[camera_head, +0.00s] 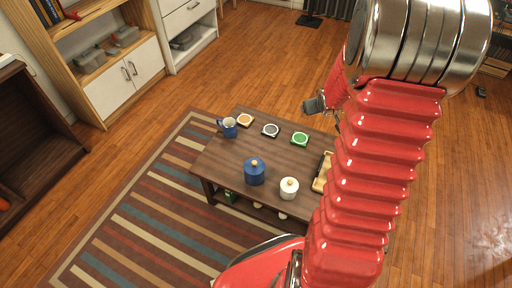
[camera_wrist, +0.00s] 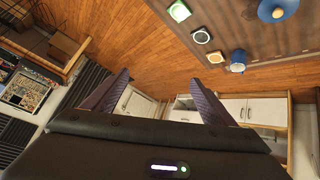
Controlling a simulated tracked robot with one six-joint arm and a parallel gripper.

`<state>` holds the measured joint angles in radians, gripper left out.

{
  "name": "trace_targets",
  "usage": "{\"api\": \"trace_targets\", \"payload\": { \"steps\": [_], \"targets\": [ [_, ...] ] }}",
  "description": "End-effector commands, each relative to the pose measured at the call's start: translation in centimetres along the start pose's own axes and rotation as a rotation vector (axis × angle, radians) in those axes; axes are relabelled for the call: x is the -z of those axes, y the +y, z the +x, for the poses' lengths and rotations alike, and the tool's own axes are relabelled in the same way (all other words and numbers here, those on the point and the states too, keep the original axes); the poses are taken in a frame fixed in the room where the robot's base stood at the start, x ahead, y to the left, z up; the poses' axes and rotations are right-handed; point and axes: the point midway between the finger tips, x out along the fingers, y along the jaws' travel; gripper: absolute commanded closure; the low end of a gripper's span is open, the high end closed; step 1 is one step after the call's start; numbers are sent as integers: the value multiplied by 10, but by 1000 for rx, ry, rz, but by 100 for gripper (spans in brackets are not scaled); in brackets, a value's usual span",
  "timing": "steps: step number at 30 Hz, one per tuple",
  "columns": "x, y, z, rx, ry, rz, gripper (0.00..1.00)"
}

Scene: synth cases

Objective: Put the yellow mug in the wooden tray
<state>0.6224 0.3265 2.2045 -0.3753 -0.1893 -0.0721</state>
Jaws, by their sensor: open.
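No yellow mug shows in either view. A blue mug (camera_head: 228,130) stands at the left end of the low dark table; it also shows in the wrist view (camera_wrist: 238,68). The wooden tray (camera_head: 318,185) lies at the table's right side, mostly hidden behind my red arm, with something dark at its edge. It does not show in the wrist view. My gripper (camera_wrist: 154,77) is open and empty, with its two dark fingers apart. In the head view its grey end (camera_head: 314,104) is up in the air, beyond the table's far edge in the picture.
On the table (camera_head: 222,160) are an orange coaster (camera_head: 245,120), a dark coaster (camera_head: 270,130), a green coaster (camera_head: 300,139), a lidded blue jar (camera_head: 254,174) and a lidded white jar (camera_head: 289,190). A striped rug (camera_head: 150,215) lies beneath. Shelves stand behind.

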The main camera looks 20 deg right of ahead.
Motion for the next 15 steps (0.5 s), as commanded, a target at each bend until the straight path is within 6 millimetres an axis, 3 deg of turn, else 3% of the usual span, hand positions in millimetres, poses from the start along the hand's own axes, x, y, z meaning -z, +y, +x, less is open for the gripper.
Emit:
{"api": "trace_targets", "payload": {
  "steps": [6,15],
  "targets": [
    [28,-33,-55,18,-24,-6,21],
    [45,-80,-132,59,-62,-8,21]
  ]
}}
